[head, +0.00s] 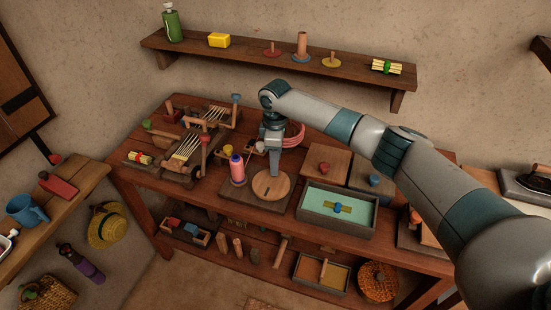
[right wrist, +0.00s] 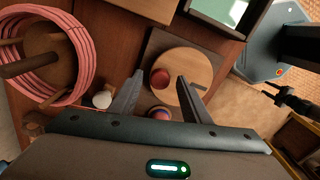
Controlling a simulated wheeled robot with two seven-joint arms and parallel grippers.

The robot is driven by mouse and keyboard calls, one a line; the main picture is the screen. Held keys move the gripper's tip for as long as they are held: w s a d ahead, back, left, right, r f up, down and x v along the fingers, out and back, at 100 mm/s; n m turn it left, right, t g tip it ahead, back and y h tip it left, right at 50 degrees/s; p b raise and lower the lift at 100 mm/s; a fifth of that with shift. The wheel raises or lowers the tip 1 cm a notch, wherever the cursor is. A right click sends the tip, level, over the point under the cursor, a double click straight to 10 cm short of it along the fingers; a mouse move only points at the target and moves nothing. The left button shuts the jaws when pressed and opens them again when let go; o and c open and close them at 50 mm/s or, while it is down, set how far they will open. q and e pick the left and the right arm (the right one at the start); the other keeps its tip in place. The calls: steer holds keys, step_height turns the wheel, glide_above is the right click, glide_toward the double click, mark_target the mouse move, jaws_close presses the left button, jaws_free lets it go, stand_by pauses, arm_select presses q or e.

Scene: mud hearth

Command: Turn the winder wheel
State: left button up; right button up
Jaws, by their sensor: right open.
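The winder wheel (head: 280,186) is a round, flat, light-wood disc on a dark square base (head: 240,197) on the workbench. In the right wrist view the wheel (right wrist: 185,65) carries a red knob (right wrist: 160,78) off its centre. A pink and purple spool (head: 238,170) stands beside the wheel on its left; its top shows in the right wrist view (right wrist: 160,113). My right gripper (head: 274,172) points down over the wheel, open and empty. In the right wrist view its fingers (right wrist: 160,85) spread on either side of the knob, which they do not touch. My left gripper is not visible.
A pink rope coil (right wrist: 75,80) lies left of the fingers in the right wrist view. On the bench, a loom-like frame (head: 186,147) stands left, and a teal-lined tray (head: 340,228) and wooden boxes (head: 325,156) stand right. A shelf (head: 270,56) hangs above.

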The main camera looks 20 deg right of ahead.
mark_target(258, 179)
steer(key=shift+f, duration=0.1)
steer(key=c, duration=1)
steer(key=shift+c, duration=0.2)
steer(key=shift+w+a+n, duration=0.1)
steer(key=shift+a+n, duration=0.05)
steer(key=shift+n, duration=0.15)
steer(key=n, duration=0.1)
steer(key=a+n, duration=0.1)
steer(key=n, duration=0.1)
steer(key=shift+w, duration=0.25)
steer(key=n, duration=0.1)
steer(key=a+n, duration=0.1)
steer(key=n, duration=0.1)
steer(key=shift+w+a+n, duration=0.1)
steer(key=shift+a+n, duration=0.1)
steer(key=shift+n, duration=0.1)
steer(key=n, duration=0.1)
steer(key=a+n, duration=0.1)
steer(key=n, duration=0.1)
steer(key=a+n, duration=0.1)
steer(key=n, duration=0.1)
steer(key=shift+s+b, duration=0.3)
steer(key=n, duration=0.2)
steer(key=s+a+n, duration=0.1)
steer(key=n, duration=0.2)
steer(key=shift+s+a+n, duration=0.15)
steer(key=shift+a+n, duration=0.05)
steer(key=shift+n, duration=0.1)
